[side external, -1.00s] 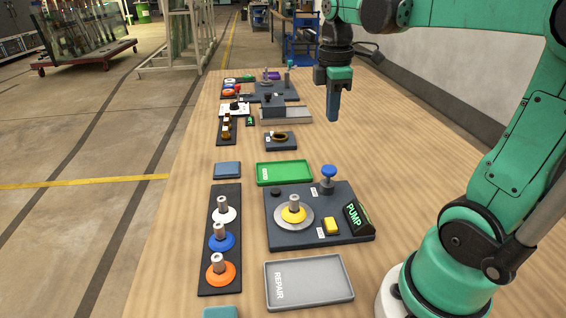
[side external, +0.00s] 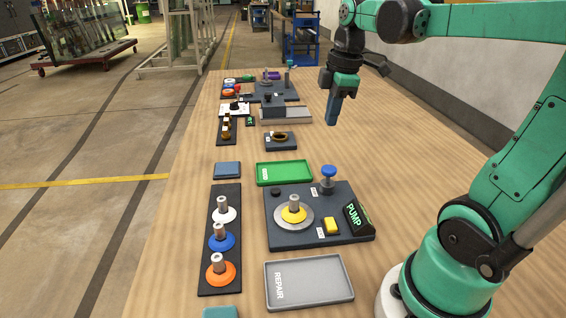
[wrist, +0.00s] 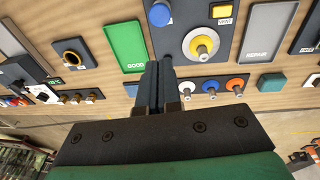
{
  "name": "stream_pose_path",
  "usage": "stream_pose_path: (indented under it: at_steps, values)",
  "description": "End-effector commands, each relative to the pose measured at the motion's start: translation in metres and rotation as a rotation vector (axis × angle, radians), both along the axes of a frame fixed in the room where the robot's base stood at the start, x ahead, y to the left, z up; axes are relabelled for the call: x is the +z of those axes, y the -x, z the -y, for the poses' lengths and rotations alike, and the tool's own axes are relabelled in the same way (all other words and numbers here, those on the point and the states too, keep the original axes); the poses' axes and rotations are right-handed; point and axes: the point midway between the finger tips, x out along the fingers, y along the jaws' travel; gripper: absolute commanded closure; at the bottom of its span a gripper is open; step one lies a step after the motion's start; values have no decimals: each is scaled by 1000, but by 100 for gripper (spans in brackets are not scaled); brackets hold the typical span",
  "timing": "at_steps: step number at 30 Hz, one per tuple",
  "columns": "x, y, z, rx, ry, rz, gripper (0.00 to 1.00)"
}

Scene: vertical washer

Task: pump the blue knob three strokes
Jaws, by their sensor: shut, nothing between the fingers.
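The blue knob (side external: 328,171) stands upright on a short post at the back of the dark pump panel (side external: 290,238). In the wrist view the blue knob (wrist: 160,14) shows near the top middle. My gripper (side external: 332,121) is shut and empty, in the air above and beyond the knob, apart from it. Its fingers (wrist: 160,70) point toward the knob in the wrist view. The panel also carries a yellow washer on a post (side external: 294,212), a yellow button (side external: 331,226) and a PUMP sign (side external: 357,218).
A green tray (side external: 284,173) lies behind the panel and a grey REPAIR tray (side external: 309,282) in front. A dark rack (side external: 220,252) at left holds white, blue and orange washers. More fixtures stand at the far end. The table's right side is mostly bare.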

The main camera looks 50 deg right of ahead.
Motion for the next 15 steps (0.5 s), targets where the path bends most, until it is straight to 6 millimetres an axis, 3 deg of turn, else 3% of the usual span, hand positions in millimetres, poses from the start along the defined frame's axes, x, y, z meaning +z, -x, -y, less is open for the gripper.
stream_pose_path:
  at_steps: [9,15]
  values:
    - [-8,7,10,-44,-25,538,100]
    - [-6,8,16,-71,10,659,100]
